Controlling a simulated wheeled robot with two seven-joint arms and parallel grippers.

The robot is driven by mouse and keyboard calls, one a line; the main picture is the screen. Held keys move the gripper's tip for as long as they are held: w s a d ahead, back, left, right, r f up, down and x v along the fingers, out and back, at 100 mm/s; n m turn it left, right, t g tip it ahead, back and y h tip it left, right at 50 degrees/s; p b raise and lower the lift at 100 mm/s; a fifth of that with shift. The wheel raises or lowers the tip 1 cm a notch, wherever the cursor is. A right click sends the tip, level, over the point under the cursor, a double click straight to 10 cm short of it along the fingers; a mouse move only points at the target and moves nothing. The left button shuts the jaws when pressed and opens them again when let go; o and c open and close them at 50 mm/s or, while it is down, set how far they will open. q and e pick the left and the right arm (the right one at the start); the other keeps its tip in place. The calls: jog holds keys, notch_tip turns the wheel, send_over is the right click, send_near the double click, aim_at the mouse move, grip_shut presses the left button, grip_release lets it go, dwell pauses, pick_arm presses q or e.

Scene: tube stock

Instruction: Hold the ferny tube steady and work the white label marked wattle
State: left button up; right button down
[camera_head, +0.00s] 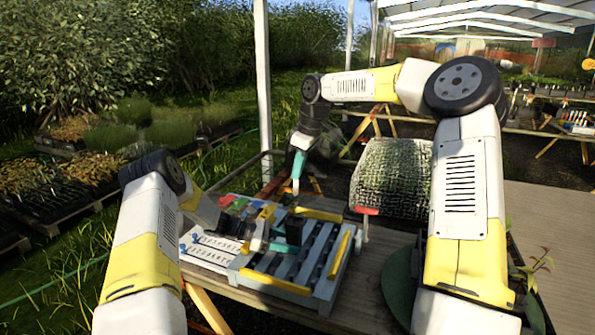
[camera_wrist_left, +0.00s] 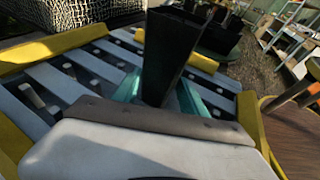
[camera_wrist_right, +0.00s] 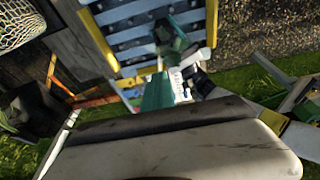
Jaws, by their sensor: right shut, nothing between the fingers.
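A black square tube (camera_wrist_left: 168,55) stands between the teal fingers of my left gripper (camera_wrist_left: 160,92), which is shut on it. In the head view, the tube (camera_head: 293,229) is over the grey slatted rack (camera_head: 318,288), with my left gripper (camera_head: 270,238) at its left side. My right gripper (camera_head: 295,180) is above and behind the tube, pointing down. Its teal fingers (camera_wrist_right: 157,91) are shut and empty in the right wrist view. A small white piece (camera_wrist_right: 178,84) shows beside those fingertips; I cannot read any writing or tell whether it is the wattle label.
The rack has yellow rails (camera_head: 283,284). A white numbered board (camera_head: 205,252) lies left of it, with small red and green pieces (camera_head: 238,203) behind. A mesh crate (camera_head: 392,180) stands at the back right. The wooden table (camera_head: 555,225) is mostly clear at the right.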

jog(key=shift+f, duration=0.3)
dwell(0.4)
jog(key=shift+f, duration=1.15)
jog(key=shift+f, duration=0.3)
jog(key=shift+f, duration=2.7)
jog(key=shift+f, duration=0.25)
jog(key=c, duration=1.7)
grip_release()
jog(key=shift+r, duration=0.1)
jog(key=v, duration=1.2)
jog(key=shift+s+a, duration=0.1)
